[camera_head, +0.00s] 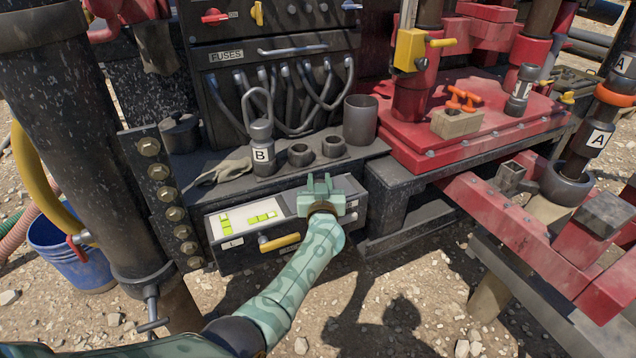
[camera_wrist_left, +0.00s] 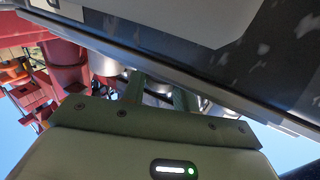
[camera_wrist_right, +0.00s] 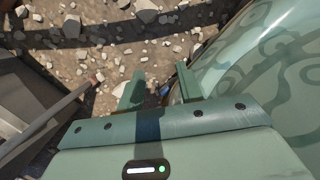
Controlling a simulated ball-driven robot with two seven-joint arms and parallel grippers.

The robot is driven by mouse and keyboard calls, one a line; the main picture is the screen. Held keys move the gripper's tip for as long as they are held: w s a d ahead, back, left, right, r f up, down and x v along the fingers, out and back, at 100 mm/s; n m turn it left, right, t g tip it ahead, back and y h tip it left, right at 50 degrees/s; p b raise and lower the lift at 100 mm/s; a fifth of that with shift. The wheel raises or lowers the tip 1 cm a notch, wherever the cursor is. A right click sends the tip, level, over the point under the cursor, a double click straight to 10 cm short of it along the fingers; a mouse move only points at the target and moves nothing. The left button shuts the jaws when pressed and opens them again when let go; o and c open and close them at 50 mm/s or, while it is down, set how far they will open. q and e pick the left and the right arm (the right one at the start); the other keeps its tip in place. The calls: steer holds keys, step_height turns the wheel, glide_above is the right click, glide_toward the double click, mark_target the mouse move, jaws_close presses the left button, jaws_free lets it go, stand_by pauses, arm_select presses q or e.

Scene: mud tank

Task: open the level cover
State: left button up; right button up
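A dark box (camera_head: 232,256) sits low under the shelf edge. Its pale top panel (camera_head: 236,232) carries yellow-green marks, and a yellow handle (camera_head: 279,242) is on its front. No part is clearly lettered as the level cover; this panelled box may be it. My left gripper (camera_head: 320,185) is over the right end of the box and hides part of it. In the left wrist view its two fingers (camera_wrist_left: 160,92) stand apart, close under a dark edge; contact cannot be told. My right gripper (camera_wrist_right: 160,85) is open and empty above stony ground, outside the head view.
A fuse panel (camera_head: 275,55) stands behind. Red machinery (camera_head: 480,130) is at right. A blue bucket (camera_head: 78,262) is at left.

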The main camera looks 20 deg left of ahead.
arm_select(q)
steer(key=o, duration=0.3)
steer(key=shift+f, duration=0.15)
arm_select(e)
steer(key=shift+w+a, duration=0.15)
steer(key=shift+w, duration=0.1)
steer(key=shift+w, duration=0.1)
